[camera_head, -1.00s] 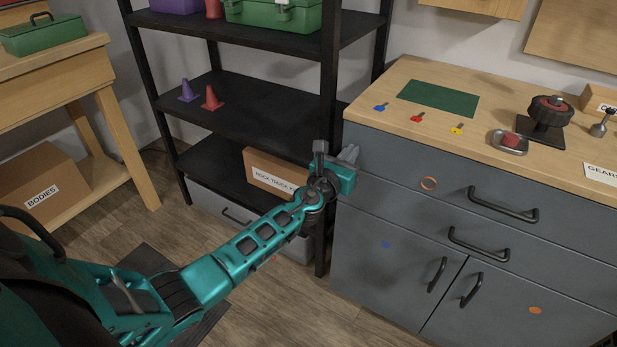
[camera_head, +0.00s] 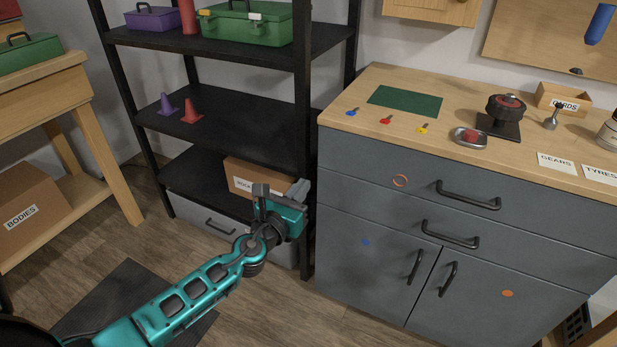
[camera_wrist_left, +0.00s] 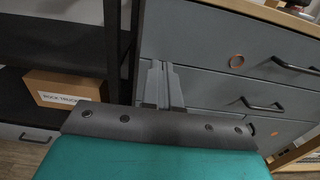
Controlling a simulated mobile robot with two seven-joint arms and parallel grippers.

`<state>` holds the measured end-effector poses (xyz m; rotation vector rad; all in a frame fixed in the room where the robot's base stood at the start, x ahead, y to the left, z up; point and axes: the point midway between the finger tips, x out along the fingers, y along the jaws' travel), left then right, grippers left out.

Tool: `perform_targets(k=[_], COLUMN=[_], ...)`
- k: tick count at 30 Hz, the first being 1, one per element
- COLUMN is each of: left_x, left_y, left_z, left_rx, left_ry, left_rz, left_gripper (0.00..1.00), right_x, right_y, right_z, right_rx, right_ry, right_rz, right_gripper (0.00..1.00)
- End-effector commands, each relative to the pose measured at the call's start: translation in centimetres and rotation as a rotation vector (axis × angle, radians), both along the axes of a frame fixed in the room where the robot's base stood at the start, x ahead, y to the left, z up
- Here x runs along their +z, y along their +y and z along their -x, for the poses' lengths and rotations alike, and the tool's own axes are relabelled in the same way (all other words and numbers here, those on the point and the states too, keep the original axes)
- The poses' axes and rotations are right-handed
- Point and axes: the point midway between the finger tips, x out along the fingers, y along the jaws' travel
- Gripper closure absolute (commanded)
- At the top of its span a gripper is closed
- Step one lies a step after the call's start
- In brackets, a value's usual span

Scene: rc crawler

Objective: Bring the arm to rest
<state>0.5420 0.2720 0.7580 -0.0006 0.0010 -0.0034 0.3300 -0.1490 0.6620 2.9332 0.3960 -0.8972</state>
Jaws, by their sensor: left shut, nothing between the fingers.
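My left gripper (camera_head: 281,190) is at the end of the teal arm, in front of the black shelf's right post and left of the grey cabinet. In the left wrist view its two fingers (camera_wrist_left: 163,84) are together and empty, with the cabinet drawers behind them. My teal left arm (camera_head: 190,292) reaches in from the lower left over the wooden floor. The right gripper is not in view.
The black shelf (camera_head: 240,130) holds cones, cases and a cardboard box (camera_head: 238,178). The grey cabinet (camera_head: 350,215) has black handles and a wooden top with keys and parts. A wooden bench (camera_head: 100,150) stands at left. Open floor lies in front.

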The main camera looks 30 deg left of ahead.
Motion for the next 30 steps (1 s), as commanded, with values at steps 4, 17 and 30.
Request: perform_targets(k=[4, 17, 30], left_x=[0.0, -1.6, -2.9], left_y=[0.0, -2.0, -8.0], left_z=[0.7, 6.2, 20.0], left_rx=[0.000, 0.091, 0.694], left_ry=[0.000, 0.165, 0.344], left_rz=[0.000, 0.782, 2.539], left_gripper=[1.00, 1.00, 1.00], right_x=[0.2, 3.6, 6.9], right_y=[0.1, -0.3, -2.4], right_z=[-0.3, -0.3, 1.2], right_rx=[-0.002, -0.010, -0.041], right_ry=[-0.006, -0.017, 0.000], right_rz=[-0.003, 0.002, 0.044], right_gripper=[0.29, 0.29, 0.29])
